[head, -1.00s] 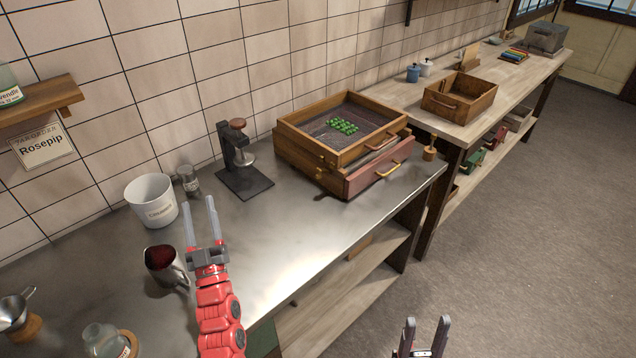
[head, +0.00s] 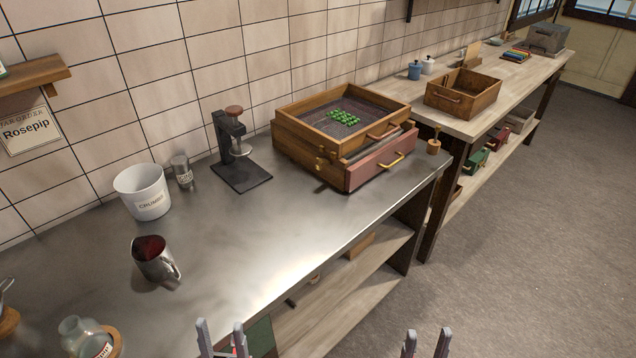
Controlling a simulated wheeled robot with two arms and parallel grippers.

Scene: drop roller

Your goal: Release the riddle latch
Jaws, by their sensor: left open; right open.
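The riddle (head: 292,110) is a wooden tray with a dark mesh floor and green pieces (head: 343,118) on it. It sits on a wooden box with a reddish drawer front (head: 372,168) and a brass handle, at the back of the metal counter. A small brass fitting (head: 320,162), perhaps the latch, shows on the box's left front side. My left gripper (head: 220,328) is open and empty at the bottom edge, well apart from the riddle. My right gripper (head: 427,344) is open and empty at the bottom right, over the floor side.
A black press stand (head: 240,172), a glass jar (head: 182,172), a white bucket (head: 143,194) and a metal jug (head: 154,260) stand on the counter (head: 250,235). A wooden crate (head: 463,94) is on the farther bench. The counter before the riddle is clear.

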